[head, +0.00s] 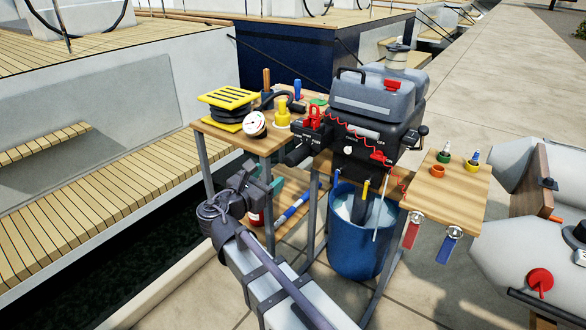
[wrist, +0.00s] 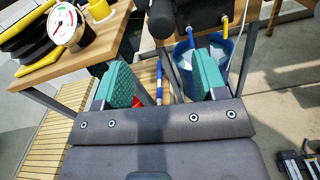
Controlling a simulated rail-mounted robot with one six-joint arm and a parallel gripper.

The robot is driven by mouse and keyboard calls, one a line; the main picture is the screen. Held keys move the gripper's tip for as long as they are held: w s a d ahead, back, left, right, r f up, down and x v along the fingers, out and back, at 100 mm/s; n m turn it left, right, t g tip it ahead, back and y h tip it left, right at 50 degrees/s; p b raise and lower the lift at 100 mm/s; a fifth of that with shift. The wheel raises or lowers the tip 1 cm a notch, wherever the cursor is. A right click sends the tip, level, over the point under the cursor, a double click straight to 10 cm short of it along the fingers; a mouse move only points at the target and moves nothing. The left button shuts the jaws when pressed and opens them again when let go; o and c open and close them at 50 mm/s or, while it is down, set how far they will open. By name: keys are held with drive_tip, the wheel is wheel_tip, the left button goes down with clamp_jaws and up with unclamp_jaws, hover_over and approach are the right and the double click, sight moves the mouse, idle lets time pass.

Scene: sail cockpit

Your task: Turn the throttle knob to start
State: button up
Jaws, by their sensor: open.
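The dark outboard motor (head: 372,125) stands upright between two wooden tables. A short black cylindrical grip, which looks like the throttle knob (head: 297,154), sticks out from its front left, below small white markings too small to read. In the wrist view the knob (wrist: 162,20) is at the top edge, partly cut off, beyond my fingertips. My gripper (wrist: 165,78) is open and empty, its two green-padded fingers apart. In the head view my gripper (head: 268,190) is low and left of the knob, apart from it; my wrist partly hides the fingers.
A blue bucket (head: 352,250) of water stands under the motor. The left table (head: 228,137) holds a yellow-and-black reel (head: 226,104), a pressure gauge (head: 256,123) and a yellow pump fitting (head: 282,113). Red and blue tags (head: 412,232) hang from the right table (head: 450,190). A grey inflatable boat (head: 500,250) lies at right.

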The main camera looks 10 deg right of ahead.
sight(288, 162)
drive_tip(key=x, duration=1.1)
drive_tip(key=c, duration=0.9)
